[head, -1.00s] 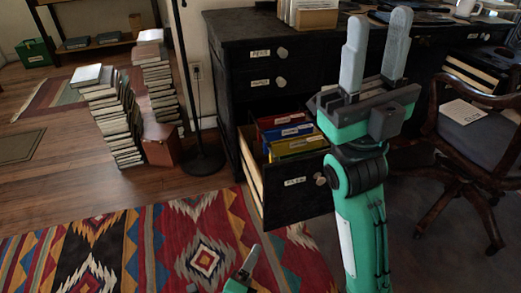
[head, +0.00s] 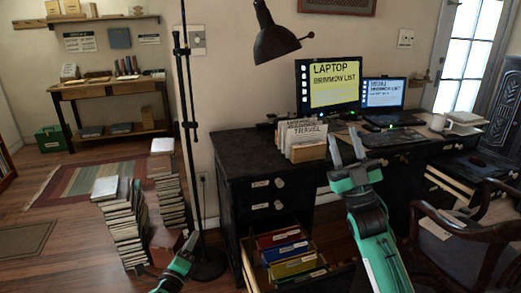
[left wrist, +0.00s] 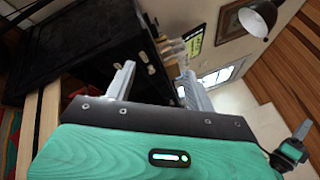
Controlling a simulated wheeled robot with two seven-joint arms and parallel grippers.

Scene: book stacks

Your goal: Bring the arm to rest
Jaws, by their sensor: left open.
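My right gripper (head: 347,150) stands in the middle of the head view with its two grey fingers pointing up, apart and empty. It appears in front of the dark desk (head: 240,165), right of the book box. My left gripper (head: 170,257) shows low in the head view, partly cut off by the bottom edge, near the book stacks. In the left wrist view its two fingers (left wrist: 155,85) are spread with nothing between them. The desk (left wrist: 75,50) lies beyond them there.
An open drawer (head: 247,262) with coloured folders juts out below the desk. Book stacks (head: 125,225) and a floor lamp (head: 187,130) stand left of it. A wooden chair (head: 465,250) is at right. A book box (head: 305,152) and a monitor (head: 328,85) are on the desk.

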